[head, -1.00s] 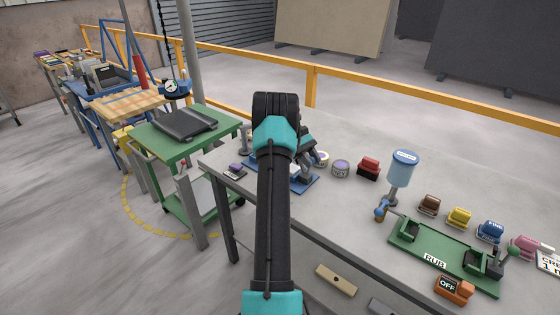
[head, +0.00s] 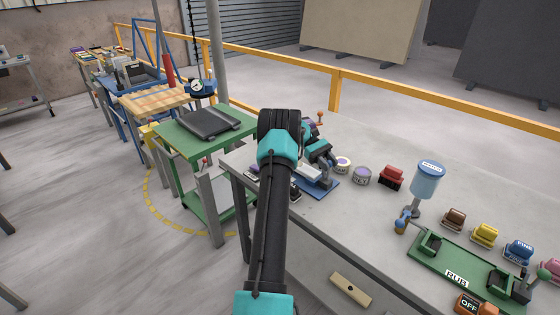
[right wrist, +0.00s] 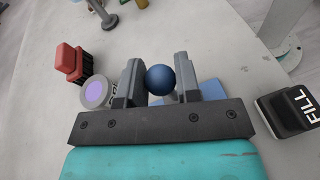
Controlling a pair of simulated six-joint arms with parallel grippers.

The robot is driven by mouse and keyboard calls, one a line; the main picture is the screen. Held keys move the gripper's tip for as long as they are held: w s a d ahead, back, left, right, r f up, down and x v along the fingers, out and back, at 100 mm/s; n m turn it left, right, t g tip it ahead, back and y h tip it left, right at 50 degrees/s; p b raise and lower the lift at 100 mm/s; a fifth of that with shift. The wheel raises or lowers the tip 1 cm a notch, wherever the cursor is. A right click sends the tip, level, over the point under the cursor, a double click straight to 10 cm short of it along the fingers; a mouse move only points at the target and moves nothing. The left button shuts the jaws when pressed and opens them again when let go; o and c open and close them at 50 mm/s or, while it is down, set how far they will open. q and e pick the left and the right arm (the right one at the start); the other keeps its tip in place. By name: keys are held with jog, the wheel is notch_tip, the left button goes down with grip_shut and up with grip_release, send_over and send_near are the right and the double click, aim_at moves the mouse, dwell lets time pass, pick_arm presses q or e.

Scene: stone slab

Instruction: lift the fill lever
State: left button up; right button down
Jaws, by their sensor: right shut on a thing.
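My right gripper (head: 324,158) is over the blue base plate (head: 322,187) on the stone slab. In the right wrist view its two fingers (right wrist: 160,82) are shut on a round blue knob (right wrist: 161,77), which I take as the fill lever's knob. Part of the blue plate (right wrist: 207,93) shows below the knob. A black block (right wrist: 290,110) with white FILL lettering stands to the right, apart from the fingers. In the head view my forearm and hand hide the knob and part of the plate. My left gripper is not in view.
Close by on the slab (head: 375,150) are a tin with a purple top (head: 362,175) and a red block (head: 391,177). Farther right stand a blue canister (head: 427,180) and a green RUB fixture (head: 465,262). A green cart (head: 190,133) stands left of the slab.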

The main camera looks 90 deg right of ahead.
jog(key=c, duration=0.8)
grip_release()
jog(key=shift+r, duration=1.5)
jog(key=shift+w+a+r, duration=0.1)
jog(key=shift+a+r, duration=0.1)
jog(key=shift+r, duration=0.1)
jog(key=w+a, duration=0.1)
jog(key=a, duration=0.4)
jog(key=a+r, duration=0.1)
jog(key=a, duration=0.4)
jog(key=w+a, duration=0.1)
jog(key=a, duration=0.4)
jog(key=shift+w+a+r, duration=0.15)
jog(key=shift+w, duration=0.2)
jog(key=shift+w, duration=0.1)
